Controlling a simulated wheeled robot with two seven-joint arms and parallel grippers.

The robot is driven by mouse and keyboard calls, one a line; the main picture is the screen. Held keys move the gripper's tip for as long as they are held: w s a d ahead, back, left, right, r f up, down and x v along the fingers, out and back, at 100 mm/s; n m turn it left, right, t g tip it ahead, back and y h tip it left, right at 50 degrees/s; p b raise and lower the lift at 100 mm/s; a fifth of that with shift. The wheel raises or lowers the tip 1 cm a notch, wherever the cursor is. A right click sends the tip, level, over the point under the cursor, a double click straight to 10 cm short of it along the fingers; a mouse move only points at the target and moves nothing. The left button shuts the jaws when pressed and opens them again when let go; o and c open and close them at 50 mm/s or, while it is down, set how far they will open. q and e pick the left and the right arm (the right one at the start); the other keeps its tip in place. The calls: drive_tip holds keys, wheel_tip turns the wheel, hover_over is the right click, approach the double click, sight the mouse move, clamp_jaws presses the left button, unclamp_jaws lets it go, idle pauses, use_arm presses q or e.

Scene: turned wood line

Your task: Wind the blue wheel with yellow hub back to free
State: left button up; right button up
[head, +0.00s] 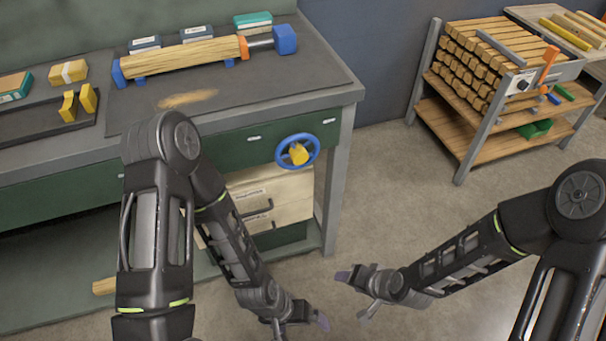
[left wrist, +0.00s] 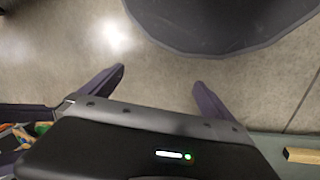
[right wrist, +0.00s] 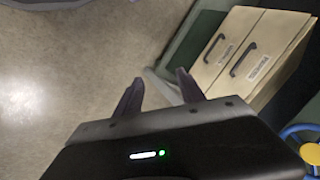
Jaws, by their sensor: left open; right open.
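The blue wheel with yellow hub (head: 297,151) is mounted on the green front of the workbench, near its right end. A part of the wheel also shows at the right edge of the right wrist view (right wrist: 306,146). My left gripper (head: 300,327) is open and empty, low in front of the bench and below the wheel. Its two fingers show apart in the left wrist view (left wrist: 160,88). My right gripper (head: 352,292) is open and empty, below and to the right of the wheel. Its fingers show apart in the right wrist view (right wrist: 158,92). Neither gripper touches the wheel.
A wooden spindle (head: 185,57) lies in a blue-ended lathe on the bench (head: 300,85). Cream drawers (head: 265,195) stand under the bench, below the wheel. A rack of wood strips (head: 490,60) stands at the back right. Floor between bench and rack is clear.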

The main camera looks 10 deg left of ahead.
drive_tip(key=w+a+m+t+y+b, duration=0.1)
drive_tip(key=w+a+m+t+b, duration=0.15)
drive_tip(key=w+a+b, duration=0.45)
drive_tip(key=m+t+y+b, duration=0.4)
drive_tip(key=m+t+b, duration=0.5)
drive_tip(key=m+b, duration=0.6)
approach(301, 159)
drive_tip(key=x, duration=0.3)
use_arm(q)
wheel_tip(301, 159, down, 24)
drive_tip(key=w+a, duration=0.1)
drive_tip(key=shift+w+t, duration=0.3)
use_arm(e)
drive_tip(key=shift+r, duration=0.15)
drive_tip(key=shift+w+a, duration=0.35)
drive_tip(key=shift+w, duration=0.1)
drive_tip(key=b+x, duration=0.1)
drive_tip(key=x, duration=0.5)
drive_tip(key=shift+w+a, duration=0.15)
drive_tip(key=shift+w, duration=0.1)
use_arm(q)
drive_tip(key=shift+f, duration=0.5)
